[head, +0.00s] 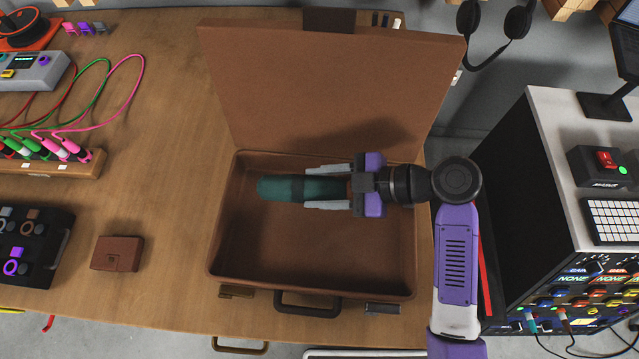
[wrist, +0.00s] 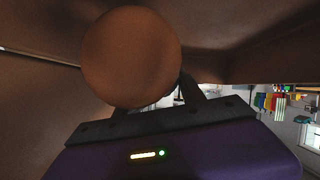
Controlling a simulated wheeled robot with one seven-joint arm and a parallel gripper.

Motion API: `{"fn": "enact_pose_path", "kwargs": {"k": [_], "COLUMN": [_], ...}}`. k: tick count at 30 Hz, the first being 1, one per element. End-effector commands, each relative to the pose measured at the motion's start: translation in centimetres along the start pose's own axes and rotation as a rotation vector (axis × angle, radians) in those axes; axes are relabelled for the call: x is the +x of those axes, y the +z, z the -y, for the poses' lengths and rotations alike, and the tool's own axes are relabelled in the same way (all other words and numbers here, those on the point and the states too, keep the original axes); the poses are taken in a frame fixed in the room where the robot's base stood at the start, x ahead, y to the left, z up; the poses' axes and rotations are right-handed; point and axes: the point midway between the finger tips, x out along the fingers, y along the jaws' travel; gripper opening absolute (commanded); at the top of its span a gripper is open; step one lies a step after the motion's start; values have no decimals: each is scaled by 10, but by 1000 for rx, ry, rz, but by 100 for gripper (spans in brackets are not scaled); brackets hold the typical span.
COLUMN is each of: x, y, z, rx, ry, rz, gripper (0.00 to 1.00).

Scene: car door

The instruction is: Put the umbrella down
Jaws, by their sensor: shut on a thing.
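The umbrella (head: 285,188) is a dark green folded roll with a dark band. It lies level between the two grey fingers of my gripper (head: 328,187), over the open brown briefcase (head: 310,284). I cannot tell whether the umbrella touches the briefcase floor. In the wrist view a round brown end (wrist: 130,57), seemingly the umbrella's handle, fills the space in front of my gripper. The fingertips are mostly hidden there.
The briefcase lid (head: 330,85) stands open at the back. A small brown wallet (head: 117,254) lies to the left on the wooden table (head: 165,200). A control-panel cabinet (head: 560,200) stands to the right. Bare table lies left of the briefcase.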

Motion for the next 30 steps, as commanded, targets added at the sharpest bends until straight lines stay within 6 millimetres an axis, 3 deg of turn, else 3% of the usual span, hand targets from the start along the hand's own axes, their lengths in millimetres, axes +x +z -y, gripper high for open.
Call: {"fn": "enact_pose_path", "kwargs": {"k": [7,8,11,25,28,30], "x": [2,2,3,0,-6,-22], "y": [4,5,6,0,-7,-3], "z": [1,2,2,2,-1,-2], "rx": [0,2,3,7,7,6], "ry": [0,-1,-2,-5,-3,3], "rz": [-1,1,1,1,1,2], "gripper": [0,48,68,68,68,68]}}
